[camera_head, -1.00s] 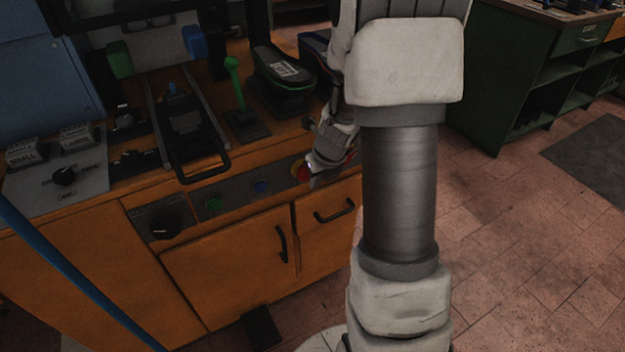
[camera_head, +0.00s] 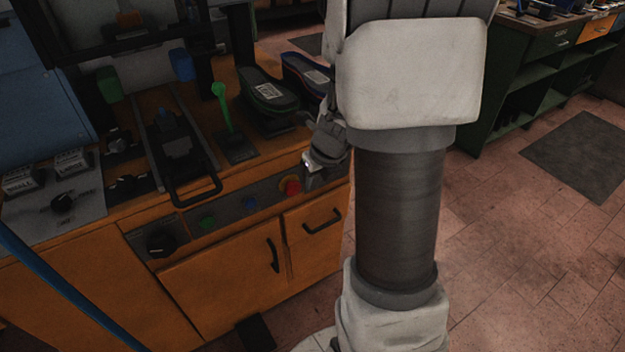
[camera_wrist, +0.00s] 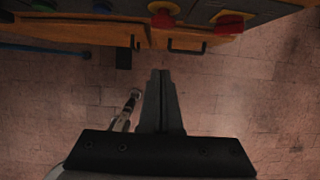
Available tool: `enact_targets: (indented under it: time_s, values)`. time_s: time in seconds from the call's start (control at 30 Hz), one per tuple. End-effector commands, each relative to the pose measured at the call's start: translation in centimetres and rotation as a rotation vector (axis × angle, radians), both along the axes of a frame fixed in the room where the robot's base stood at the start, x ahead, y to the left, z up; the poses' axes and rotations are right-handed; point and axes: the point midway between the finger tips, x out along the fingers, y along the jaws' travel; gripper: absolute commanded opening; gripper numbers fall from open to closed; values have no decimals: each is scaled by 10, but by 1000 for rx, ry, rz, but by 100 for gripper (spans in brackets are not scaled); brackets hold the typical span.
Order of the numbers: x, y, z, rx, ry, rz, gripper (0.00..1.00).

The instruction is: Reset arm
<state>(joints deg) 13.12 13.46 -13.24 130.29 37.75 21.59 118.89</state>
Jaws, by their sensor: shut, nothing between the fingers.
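My gripper (camera_wrist: 161,76) is shut and empty in the wrist view, its dark fingers together above the brick floor, short of the orange cabinet front. In the head view my gripper (camera_head: 309,180) is small and partly hidden by my forearm, just right of the red button (camera_head: 290,186) on the grey front strip. Contact cannot be told in the head view. In the wrist view a red button (camera_wrist: 162,20) lies beyond the fingertips, apart from them, with a second red part (camera_wrist: 229,24) to its right.
The orange press cabinet (camera_head: 225,275) has black-handled doors. A green lever (camera_head: 222,105), a black sliding tray handle (camera_head: 195,195), shoe soles (camera_head: 268,92) and a blue button (camera_head: 249,203) are on it. A green shelf unit (camera_head: 530,85) stands at right. The brick floor (camera_head: 520,250) between is open.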

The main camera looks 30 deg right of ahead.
Motion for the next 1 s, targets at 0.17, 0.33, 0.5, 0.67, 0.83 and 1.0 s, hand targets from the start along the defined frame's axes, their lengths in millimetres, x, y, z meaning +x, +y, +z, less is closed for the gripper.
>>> enact_targets:
  time_s: [0.17,0.33,0.5,0.67,0.83,1.0]
  values:
    - [0,0,0,0,0,0,0]
    - [0,1,1,-3,-1,10,0]
    - [-1,20,23,-55,-30,209,0]
    - [-13,56,63,-194,-87,642,0]
    - [-38,92,102,-389,-143,1137,0]
    - [-70,119,134,-616,-180,1617,0]
